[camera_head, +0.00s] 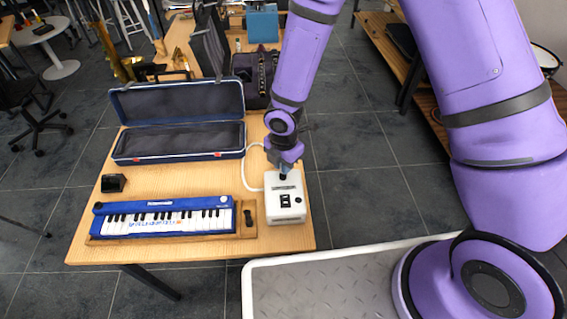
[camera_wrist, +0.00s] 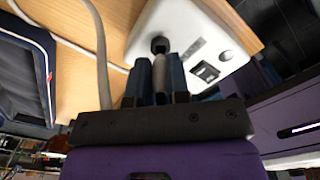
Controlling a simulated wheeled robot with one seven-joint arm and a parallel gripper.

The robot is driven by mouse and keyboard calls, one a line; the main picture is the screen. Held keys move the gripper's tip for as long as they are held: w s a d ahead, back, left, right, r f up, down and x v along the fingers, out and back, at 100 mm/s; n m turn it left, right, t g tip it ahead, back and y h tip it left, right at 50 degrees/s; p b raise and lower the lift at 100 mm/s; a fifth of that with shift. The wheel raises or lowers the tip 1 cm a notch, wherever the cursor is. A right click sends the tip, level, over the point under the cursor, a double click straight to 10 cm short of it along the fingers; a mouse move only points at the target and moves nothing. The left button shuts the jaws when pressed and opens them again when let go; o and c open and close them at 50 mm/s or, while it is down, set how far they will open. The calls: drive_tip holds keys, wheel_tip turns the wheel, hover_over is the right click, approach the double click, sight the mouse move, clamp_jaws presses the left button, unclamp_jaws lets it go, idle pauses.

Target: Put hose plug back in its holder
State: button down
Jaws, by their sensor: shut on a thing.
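A white box (camera_head: 286,206) with a black switch stands at the right end of the wooden table; it also shows in the wrist view (camera_wrist: 198,28). My gripper (camera_head: 284,172) is above the far part of the box, pointing down. In the wrist view my gripper (camera_wrist: 162,78) is shut on the grey hose plug (camera_wrist: 160,76). The plug's tip is at a round black socket (camera_wrist: 158,44) in the box's top; I cannot tell whether it is seated. A pale hose (camera_head: 250,165) loops left of the box and passes beside the fingers in the wrist view (camera_wrist: 101,60).
A blue keyboard (camera_head: 160,217) lies on a wooden board at the table's front, with a small black part (camera_head: 248,218) at its right. An open blue case (camera_head: 180,140) lies behind. A small black block (camera_head: 113,183) sits at left. Bare tabletop (camera_head: 185,182) lies between.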

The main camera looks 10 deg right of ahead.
drive_tip(key=shift+f, duration=1.05)
idle(0.5)
drive_tip(key=c, duration=1)
unclamp_jaws()
drive_tip(key=shift+r, duration=0.1)
